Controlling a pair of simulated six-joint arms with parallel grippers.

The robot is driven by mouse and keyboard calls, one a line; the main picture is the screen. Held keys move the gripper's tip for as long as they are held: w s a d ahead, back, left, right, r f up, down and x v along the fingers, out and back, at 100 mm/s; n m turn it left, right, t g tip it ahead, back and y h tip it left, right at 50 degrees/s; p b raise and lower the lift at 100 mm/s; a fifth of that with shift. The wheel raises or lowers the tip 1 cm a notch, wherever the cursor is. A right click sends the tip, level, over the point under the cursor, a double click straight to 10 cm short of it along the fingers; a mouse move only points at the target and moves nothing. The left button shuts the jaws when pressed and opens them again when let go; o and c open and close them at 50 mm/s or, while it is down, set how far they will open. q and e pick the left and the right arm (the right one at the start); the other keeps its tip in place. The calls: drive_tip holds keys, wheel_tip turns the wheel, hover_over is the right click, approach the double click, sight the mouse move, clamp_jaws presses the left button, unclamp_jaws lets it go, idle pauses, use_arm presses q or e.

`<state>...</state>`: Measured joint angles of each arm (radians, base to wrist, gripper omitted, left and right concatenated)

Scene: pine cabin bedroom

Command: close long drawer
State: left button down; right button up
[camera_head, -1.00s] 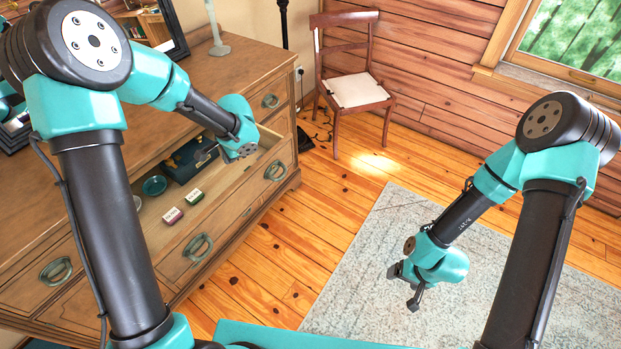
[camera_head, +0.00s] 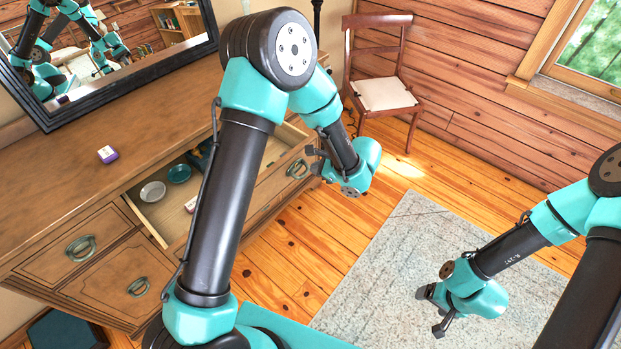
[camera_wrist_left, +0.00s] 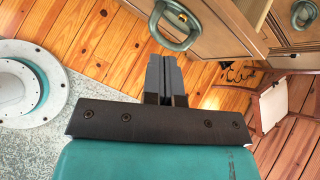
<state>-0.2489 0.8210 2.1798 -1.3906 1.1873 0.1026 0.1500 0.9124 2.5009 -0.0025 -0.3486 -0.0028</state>
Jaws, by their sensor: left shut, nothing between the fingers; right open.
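The long drawer (camera_head: 168,215) of the wooden dresser is open in the head view, with its handle (camera_head: 298,168) at the right part of its front. My left arm hides the middle of the drawer. My left gripper (camera_head: 316,160) is in front of the drawer front, close to that handle. In the left wrist view its fingers (camera_wrist_left: 166,75) are shut and empty, just short of a ring handle (camera_wrist_left: 180,28) on a wooden front; I cannot tell whether they touch it. My right gripper (camera_head: 432,312) is open and empty above the rug, away from the dresser.
A purple-and-white box (camera_head: 107,154) and a mirror (camera_head: 120,60) stand on the dresser top (camera_head: 60,170). A chair (camera_head: 384,93) stands beyond. The floor before the drawer is clear.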

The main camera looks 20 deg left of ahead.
use_arm(q)
drive_tip(key=s+d+f+m+t+y, duration=0.2)
drive_tip(key=d+m, duration=0.3)
drive_tip(key=d, duration=0.3)
drive_tip(key=shift+s+d+m+t+y, duration=0.3)
drive_tip(key=shift+s+d+m+t, duration=0.15)
drive_tip(key=shift+s, duration=0.25)
drive_tip(key=shift+a, duration=0.2)
drive_tip(key=r+x, duration=0.1)
drive_tip(key=x, duration=1.2)
drive_tip(key=shift+w+a+f, duration=0.2)
drive_tip(key=shift+a, duration=0.35)
